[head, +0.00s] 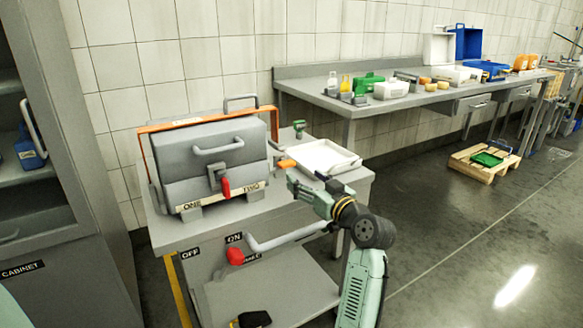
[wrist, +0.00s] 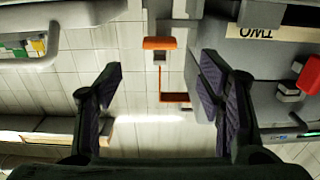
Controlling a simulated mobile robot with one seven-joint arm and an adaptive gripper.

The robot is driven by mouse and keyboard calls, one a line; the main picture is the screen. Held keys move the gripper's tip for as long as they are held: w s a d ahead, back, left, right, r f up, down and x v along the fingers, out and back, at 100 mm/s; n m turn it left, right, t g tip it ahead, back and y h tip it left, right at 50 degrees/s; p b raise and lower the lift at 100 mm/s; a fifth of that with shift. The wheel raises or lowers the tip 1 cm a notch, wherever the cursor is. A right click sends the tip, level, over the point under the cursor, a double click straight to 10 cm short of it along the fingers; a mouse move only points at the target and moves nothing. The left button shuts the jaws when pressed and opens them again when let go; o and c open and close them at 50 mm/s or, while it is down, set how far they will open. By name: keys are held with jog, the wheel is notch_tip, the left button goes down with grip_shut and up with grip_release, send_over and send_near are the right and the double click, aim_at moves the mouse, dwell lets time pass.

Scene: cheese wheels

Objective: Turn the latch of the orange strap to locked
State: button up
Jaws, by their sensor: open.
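The orange strap (head: 155,126) runs over a grey lidded case on a cart. An orange latch piece (head: 286,163) sticks out at the case's right side; it also shows in the wrist view (wrist: 160,43), upper middle, with a thinner orange part (wrist: 175,97) below it. I cannot read whether the latch is locked. My gripper (head: 291,182) is beside the case's right side, close to the latch. In the wrist view my gripper (wrist: 158,75) is open and empty. The latch appears between and beyond its two fingers, with no visible contact.
A white tray (head: 318,157) lies on the cart right of the case. A red-handled lever (head: 225,187) stands at the case front above a ONE/TWO label. A red knob (head: 235,256) is at the ON/OFF marks.

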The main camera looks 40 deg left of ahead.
aim_at(289, 165)
jog(key=p+x, duration=0.1)
jog(key=x, duration=0.7)
jog(key=shift+w+a, duration=0.1)
jog(key=shift+a, duration=0.05)
jog(key=shift+c, duration=0.6)
jog(key=c, duration=1)
